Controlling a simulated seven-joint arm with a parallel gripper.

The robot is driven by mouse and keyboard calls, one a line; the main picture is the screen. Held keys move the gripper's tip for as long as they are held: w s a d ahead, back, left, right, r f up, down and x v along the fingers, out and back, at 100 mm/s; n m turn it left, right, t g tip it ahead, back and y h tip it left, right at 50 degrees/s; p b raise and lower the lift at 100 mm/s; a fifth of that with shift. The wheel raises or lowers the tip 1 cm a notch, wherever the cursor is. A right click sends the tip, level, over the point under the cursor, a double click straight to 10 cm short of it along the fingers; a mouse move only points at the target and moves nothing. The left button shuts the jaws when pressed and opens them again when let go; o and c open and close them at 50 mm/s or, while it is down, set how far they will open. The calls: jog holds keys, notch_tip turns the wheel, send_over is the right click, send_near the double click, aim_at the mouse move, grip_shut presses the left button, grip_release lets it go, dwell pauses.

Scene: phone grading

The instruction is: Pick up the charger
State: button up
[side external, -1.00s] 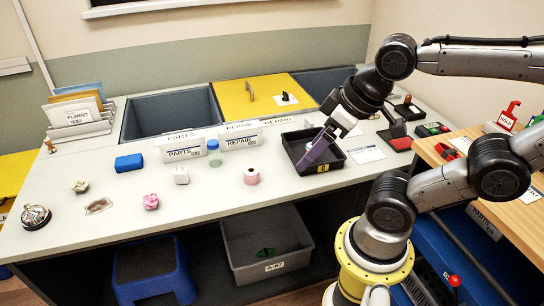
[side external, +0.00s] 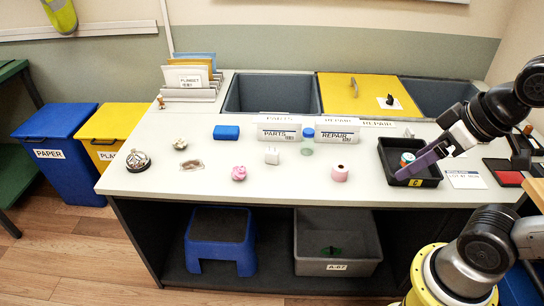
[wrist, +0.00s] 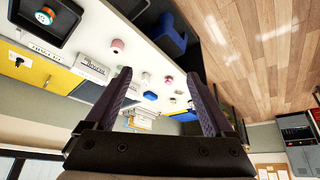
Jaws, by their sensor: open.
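The charger (side external: 272,155) is a small white block standing on the light worktop, in front of the PARTS and REPAIR signs. It also shows small in the wrist view (wrist: 146,77), between the pink roll and the pink flower-like piece. My gripper (side external: 404,174) has purple fingers and hangs over the black tray at the right, well to the right of the charger. In the wrist view the two fingers (wrist: 160,82) are spread apart with nothing between them.
The black tray (side external: 431,182) holds a round blue-and-orange item (side external: 407,159). A pink roll (side external: 340,173) stands between tray and charger. A pink piece (side external: 239,173) lies left of the charger. The PARTS sign (side external: 279,133) and REPAIR sign (side external: 337,138) stand behind.

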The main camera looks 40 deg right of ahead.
jog(key=shift+c, duration=0.3)
jog(key=shift+c, duration=1.1)
